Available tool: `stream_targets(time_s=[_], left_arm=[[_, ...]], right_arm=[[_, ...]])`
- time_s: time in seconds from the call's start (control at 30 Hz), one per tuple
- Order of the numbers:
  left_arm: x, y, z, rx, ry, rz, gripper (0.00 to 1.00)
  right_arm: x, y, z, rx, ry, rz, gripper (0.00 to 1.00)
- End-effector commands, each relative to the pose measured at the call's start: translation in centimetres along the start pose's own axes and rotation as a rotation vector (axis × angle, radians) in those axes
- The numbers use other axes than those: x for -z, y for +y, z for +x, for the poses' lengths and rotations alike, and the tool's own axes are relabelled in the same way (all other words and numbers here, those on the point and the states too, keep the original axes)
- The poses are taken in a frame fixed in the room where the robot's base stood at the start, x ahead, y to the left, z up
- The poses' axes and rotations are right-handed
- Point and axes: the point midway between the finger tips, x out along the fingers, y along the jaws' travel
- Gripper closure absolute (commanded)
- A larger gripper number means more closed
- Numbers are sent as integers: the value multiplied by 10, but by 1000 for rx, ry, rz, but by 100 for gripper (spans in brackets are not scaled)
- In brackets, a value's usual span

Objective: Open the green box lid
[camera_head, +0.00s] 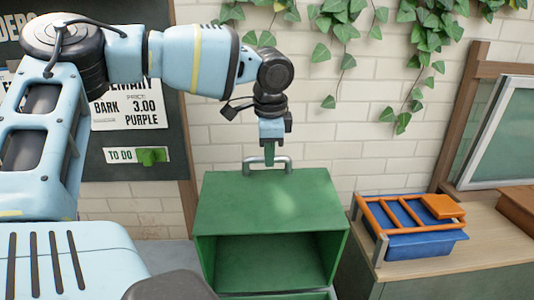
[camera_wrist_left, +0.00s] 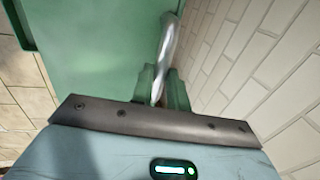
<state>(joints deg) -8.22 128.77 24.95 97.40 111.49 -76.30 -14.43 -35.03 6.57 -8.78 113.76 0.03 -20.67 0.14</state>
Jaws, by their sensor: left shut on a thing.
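The green box (camera_head: 204,262) stands in the lower middle of the head view, and its dark inside shows through an opening facing me. Above the opening is its broad green lid panel (camera_head: 255,208), with a silver handle (camera_head: 248,165) at the far upper edge. My left gripper (camera_head: 269,155) points down at this handle, its green fingers shut on it. In the left wrist view the handle (camera_wrist_left: 170,38) runs down between the fingers (camera_wrist_left: 160,92), beside the green panel (camera_wrist_left: 95,50). The exact lid angle is hard to tell. My right gripper is not in view.
A blue bin (camera_head: 425,245) with an orange slatted frame sits on the wooden counter (camera_head: 470,258) at right. A white brick wall (camera_head: 330,140) stands close behind the box, with ivy hanging above. A dark signboard (camera_head: 125,165) is at left.

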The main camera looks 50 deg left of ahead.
Motion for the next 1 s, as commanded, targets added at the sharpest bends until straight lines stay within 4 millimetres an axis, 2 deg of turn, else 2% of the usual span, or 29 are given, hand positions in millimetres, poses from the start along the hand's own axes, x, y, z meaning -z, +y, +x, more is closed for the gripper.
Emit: stream_targets(time_s=[0.37, 0.4, 0.53, 0.87, 1.0], left_arm=[[0, 3, 1, -8, -4, 0, 100], [0, 3, 1, -8, -4, 0, 80], [0, 3, 1, -7, -4, 0, 63], [0, 2, -3, -3, -1, 0, 62], [0, 2, -16, -2, -1, 0, 62]], right_arm=[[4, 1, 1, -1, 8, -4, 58], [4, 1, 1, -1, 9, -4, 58], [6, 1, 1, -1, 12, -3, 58], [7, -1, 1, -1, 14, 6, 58], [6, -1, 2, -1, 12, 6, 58]])
